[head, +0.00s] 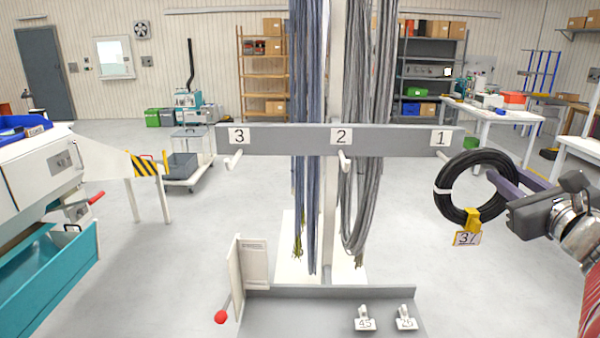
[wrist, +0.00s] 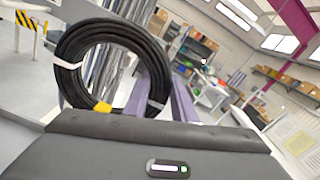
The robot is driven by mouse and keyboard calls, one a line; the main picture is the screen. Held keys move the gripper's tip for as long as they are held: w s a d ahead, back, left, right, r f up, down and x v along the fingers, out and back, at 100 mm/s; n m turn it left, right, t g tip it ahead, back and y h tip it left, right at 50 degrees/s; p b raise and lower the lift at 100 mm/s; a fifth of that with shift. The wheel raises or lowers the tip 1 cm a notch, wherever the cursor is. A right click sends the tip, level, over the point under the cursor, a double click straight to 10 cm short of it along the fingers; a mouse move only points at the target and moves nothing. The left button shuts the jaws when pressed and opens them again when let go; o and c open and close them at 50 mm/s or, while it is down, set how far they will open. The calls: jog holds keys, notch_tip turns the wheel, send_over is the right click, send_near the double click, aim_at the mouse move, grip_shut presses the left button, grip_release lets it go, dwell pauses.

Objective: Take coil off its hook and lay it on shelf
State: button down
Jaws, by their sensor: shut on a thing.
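The black coil (head: 478,157) hangs upright at the right end of the grey rail, with white bands and a yellow tag marked 37. My gripper (head: 500,180) has its purple fingers shut on the coil's right side. In the wrist view, the coil (wrist: 70,80) fills the left, with the fingers (wrist: 156,92) at its right edge. A low grey shelf (head: 300,308) lies below the rail.
Hooks 2 (head: 345,162) and 3 (head: 233,160) stick out of the rail. Long grey and blue cables hang behind.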

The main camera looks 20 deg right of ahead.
jog(key=shift+v, duration=2.45)
jog(key=shift+r, duration=0.15)
jog(key=g, duration=0.2)
jog(key=s+g+y, duration=0.1)
jog(key=g, duration=0.3)
jog(key=shift+s+a+y, duration=0.3)
jog(key=shift+s+a, duration=0.05)
jog(key=shift+s, duration=0.05)
jog(key=shift+s+a+g+y, duration=0.1)
jog(key=shift+s+g+y, duration=0.2)
jog(key=shift+g, duration=0.75)
jog(key=shift+s+a+g+y, duration=0.1)
jog(key=shift+s+g+y, duration=0.25)
jog(key=shift+g, duration=0.65)
jog(key=shift+s+g+y, duration=0.25)
jog(key=shift+s+g, duration=0.05)
jog(key=shift+g, duration=0.75)
